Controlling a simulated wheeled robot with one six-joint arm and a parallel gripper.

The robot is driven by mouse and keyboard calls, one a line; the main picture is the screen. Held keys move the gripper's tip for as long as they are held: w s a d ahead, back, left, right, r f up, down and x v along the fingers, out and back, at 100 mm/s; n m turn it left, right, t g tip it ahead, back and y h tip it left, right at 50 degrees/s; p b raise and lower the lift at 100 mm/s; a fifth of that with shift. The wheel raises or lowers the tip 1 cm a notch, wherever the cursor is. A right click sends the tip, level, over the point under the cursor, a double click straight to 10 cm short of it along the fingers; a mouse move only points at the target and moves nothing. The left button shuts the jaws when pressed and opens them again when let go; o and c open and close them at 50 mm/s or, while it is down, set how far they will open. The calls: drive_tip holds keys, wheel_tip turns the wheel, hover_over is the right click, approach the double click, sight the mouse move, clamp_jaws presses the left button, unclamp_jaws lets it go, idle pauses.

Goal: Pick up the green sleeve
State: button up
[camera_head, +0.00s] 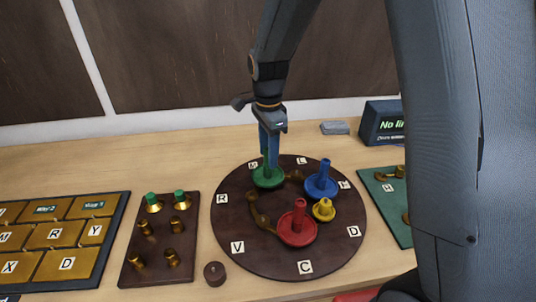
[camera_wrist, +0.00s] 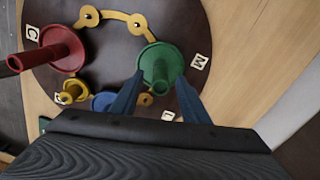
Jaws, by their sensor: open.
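The green sleeve (camera_head: 268,178) stands upright near the back edge of the round dark board (camera_head: 230,240), beside the letter M. It has a wide round base and a narrower upright stem. In the wrist view the green sleeve (camera_wrist: 160,65) lies just ahead of and between my finger tips. My gripper (camera_head: 269,150) comes down from above, over the sleeve, with its fingers hiding part of the stem. The wrist view shows my gripper (camera_wrist: 160,82) open, with one finger on each side of the sleeve's near part. I cannot tell whether either finger touches it.
On the round board stand a blue sleeve (camera_head: 321,182), a red sleeve (camera_head: 297,226) and a small yellow piece (camera_head: 323,210), close to the right. A brown rack (camera_head: 160,240) with brass pegs stands left. A small dark knob (camera_head: 214,274) sits in front.

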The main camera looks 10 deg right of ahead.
clamp_jaws()
